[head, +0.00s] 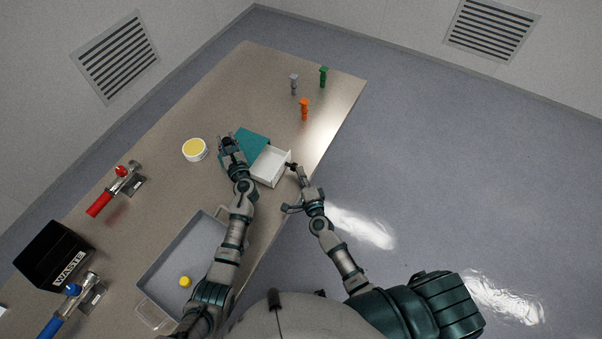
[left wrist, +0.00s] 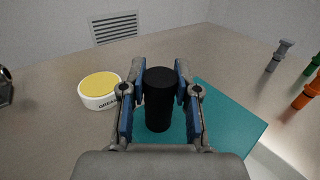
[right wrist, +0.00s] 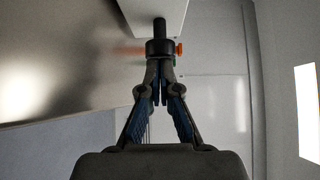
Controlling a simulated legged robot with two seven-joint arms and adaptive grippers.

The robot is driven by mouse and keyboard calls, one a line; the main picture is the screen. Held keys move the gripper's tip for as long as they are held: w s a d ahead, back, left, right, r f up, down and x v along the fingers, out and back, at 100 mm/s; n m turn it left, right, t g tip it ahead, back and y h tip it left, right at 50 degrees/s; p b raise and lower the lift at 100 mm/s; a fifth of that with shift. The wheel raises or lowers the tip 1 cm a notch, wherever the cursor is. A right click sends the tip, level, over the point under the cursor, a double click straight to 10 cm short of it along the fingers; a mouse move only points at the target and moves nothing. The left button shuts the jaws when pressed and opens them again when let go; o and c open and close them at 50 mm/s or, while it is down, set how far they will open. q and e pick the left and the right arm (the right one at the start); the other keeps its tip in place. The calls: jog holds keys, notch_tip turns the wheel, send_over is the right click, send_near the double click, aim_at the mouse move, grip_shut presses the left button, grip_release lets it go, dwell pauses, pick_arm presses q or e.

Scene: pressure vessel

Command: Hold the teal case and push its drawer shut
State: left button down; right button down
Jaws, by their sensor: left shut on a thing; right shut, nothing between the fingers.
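The teal case (head: 252,138) sits on the table with its white drawer (head: 271,166) pulled out toward the table's right edge. My left gripper (head: 228,142) is on top of the case, shut on its black upright handle (left wrist: 158,98); the teal top (left wrist: 225,120) shows around it in the left wrist view. My right gripper (head: 291,172) is shut and empty at the drawer's outer end. In the right wrist view its closed fingertips (right wrist: 158,68) are right at the drawer's dark knob (right wrist: 160,46); I cannot tell whether they touch. The drawer's front (right wrist: 150,12) shows above.
A white tub with yellow lid (head: 195,149) stands left of the case. A grey tray (head: 172,262) holds a yellow piece (head: 185,281). Grey, green and orange pegs (head: 304,108) stand at the far end. Red and blue handled fittings and a black waste bin (head: 52,255) line the left.

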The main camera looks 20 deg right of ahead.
aim_at(286, 165)
jog(key=w+a, duration=0.6)
jog(key=shift+w+a, duration=0.2)
jog(key=shift+a, duration=0.4)
pick_arm(q)
jog(key=shift+d+f, duration=0.1)
pick_arm(e)
jog(key=s+d, duration=0.1)
jog(key=s, duration=0.1)
jog(key=s+d, duration=0.2)
jog(key=shift+d+f, duration=0.1)
jog(key=shift+f, duration=0.1)
jog(key=s, duration=0.8)
jog(key=shift+s+d+r, duration=0.1)
jog(key=shift+s+d, duration=0.15)
jog(key=shift+s, duration=0.1)
pick_arm(q)
jog(key=c, duration=0.8)
grip_release()
jog(key=shift+o, duration=0.2)
